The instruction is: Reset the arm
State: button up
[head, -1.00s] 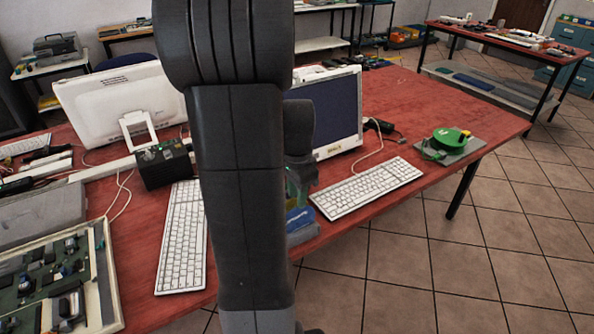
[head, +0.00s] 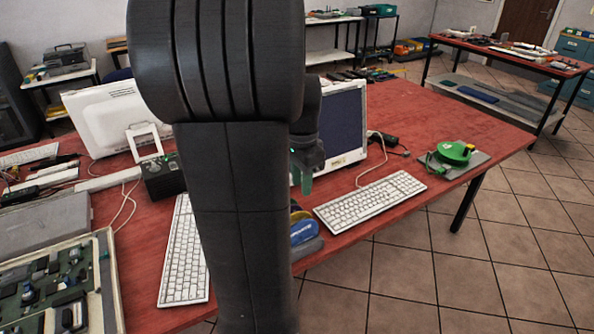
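My arm fills the middle of the head view, its dark links standing in front of the red table (head: 425,108). My gripper (head: 303,178) shows in part just right of the arm, with greenish fingers hanging down above the table's near edge. It is in front of the monitor's left side. The arm hides much of it, so I cannot tell whether it is open or shut. No held thing can be made out.
A monitor (head: 343,122) and a white keyboard (head: 370,200) stand right of my arm. A green reel (head: 453,153) lies further right. A blue item (head: 304,232) sits at the near edge. Another keyboard (head: 184,258) and an open circuit-board case (head: 108,285) are left. Tiled floor is free at right.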

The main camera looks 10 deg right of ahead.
jog(key=shift+f, duration=0.15)
notch_tip(320, 180, down, 13)
jog(key=shift+b, duration=0.5)
jog(key=shift+r+p, duration=0.7)
jog(key=shift+p, duration=0.05)
jog(key=shift+f, duration=0.1)
